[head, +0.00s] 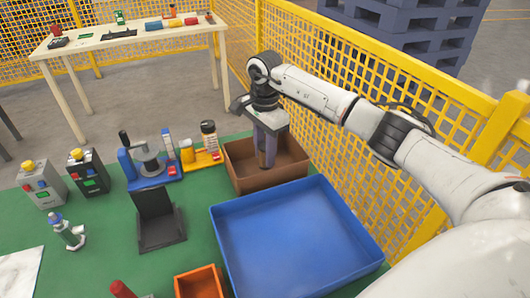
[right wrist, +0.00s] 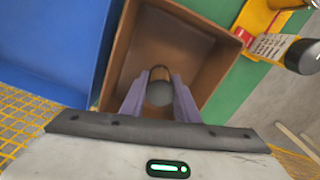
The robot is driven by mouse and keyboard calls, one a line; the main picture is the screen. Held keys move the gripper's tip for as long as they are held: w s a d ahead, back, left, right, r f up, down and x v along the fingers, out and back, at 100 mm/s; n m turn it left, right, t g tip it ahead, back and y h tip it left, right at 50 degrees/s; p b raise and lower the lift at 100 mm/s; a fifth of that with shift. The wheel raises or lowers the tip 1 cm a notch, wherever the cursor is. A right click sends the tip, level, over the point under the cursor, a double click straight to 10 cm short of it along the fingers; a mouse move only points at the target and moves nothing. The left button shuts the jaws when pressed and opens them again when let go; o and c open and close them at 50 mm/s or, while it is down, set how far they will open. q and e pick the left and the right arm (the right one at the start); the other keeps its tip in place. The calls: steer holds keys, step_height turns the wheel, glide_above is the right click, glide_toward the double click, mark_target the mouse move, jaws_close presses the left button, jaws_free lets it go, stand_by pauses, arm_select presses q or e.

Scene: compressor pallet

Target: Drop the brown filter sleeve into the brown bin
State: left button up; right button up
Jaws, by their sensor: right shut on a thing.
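The brown bin (head: 283,176) stands on the green table at the right, behind the blue tray. My right gripper (head: 268,155) points down over the brown bin, its purple-grey fingers reaching in front of the bin's inside. In the right wrist view, the fingers (right wrist: 159,100) are shut on a short round piece, the filter sleeve (right wrist: 159,75), with a brown edge and a grey end. The bin (right wrist: 120,50) lies around and below it in that view, and its visible floor looks empty. The sleeve is hidden in the head view. My left gripper is not in view.
A large empty blue tray (head: 290,240) stands in front of the bin. A yellow holder with bottles (head: 200,160) and a blue fixture (head: 150,165) stand to its left. An orange box (head: 200,283) is at the front. Yellow mesh fencing (head: 340,90) runs close behind.

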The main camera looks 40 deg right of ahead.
steer(key=shift+f, duration=0.3)
steer(key=shift+f+b, duration=0.4)
steer(key=shift+f, duration=0.15)
steer(key=o, duration=1.1)
